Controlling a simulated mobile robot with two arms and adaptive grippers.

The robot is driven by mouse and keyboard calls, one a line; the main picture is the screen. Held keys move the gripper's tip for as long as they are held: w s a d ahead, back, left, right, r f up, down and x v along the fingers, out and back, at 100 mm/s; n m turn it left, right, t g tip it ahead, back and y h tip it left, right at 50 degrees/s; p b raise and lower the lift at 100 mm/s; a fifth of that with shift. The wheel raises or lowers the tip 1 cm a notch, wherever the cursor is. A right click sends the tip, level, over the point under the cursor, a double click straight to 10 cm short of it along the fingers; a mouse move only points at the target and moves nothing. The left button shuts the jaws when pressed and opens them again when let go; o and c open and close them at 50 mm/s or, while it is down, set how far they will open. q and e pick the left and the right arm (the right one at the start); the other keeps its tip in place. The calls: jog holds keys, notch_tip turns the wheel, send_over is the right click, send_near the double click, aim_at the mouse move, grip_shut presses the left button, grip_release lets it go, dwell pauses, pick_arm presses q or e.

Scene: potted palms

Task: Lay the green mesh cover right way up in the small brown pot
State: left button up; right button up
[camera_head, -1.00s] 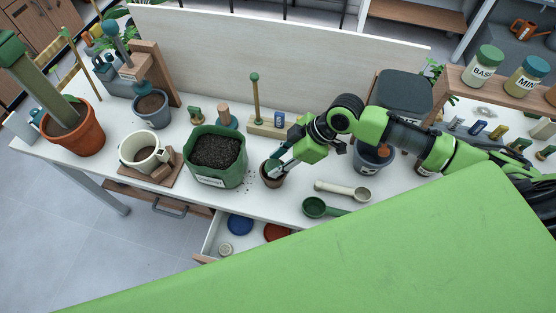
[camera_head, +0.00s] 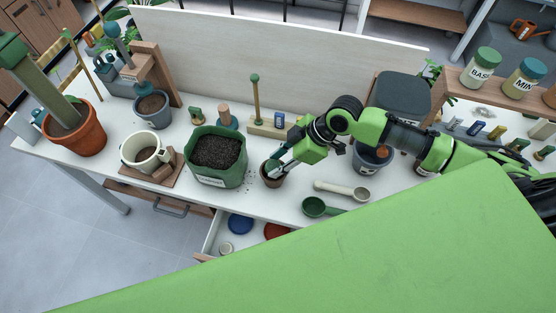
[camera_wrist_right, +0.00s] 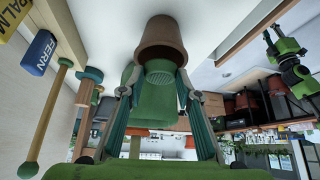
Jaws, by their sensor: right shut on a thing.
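The small brown pot (camera_head: 272,180) stands on the white bench, right of the green soil bag (camera_head: 216,178). My right gripper (camera_head: 277,167) reaches down at its mouth. In the right wrist view the pot (camera_wrist_right: 163,42) appears upside down at the top, and my right gripper (camera_wrist_right: 160,78) has a finger at each side of its rim. The green mesh cover (camera_wrist_right: 160,72) is between the fingertips at the pot's mouth, and the gripper is shut on it. I cannot tell whether it touches the pot's inside or which face is up.
A white scoop (camera_head: 342,190) and a green scoop (camera_head: 316,207) lie right of the pot. A grey pot (camera_head: 371,160) stands behind them. A wooden block with a green-knobbed stick (camera_head: 256,100) is at the back. An open drawer (camera_head: 212,238) sticks out below the front edge.

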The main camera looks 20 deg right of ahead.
jog(key=shift+f, duration=0.15)
jog(key=shift+f+b, duration=0.55)
jog(key=shift+f, duration=0.15)
jog(key=o, duration=0.9)
jog(key=shift+c, duration=0.2)
jog(key=shift+o, duration=0.4)
jog(key=o, duration=0.4)
jog(key=shift+o, duration=0.2)
jog(key=shift+r, duration=0.1)
notch_tip(320, 180, up, 8)
jog(key=p, duration=0.8)
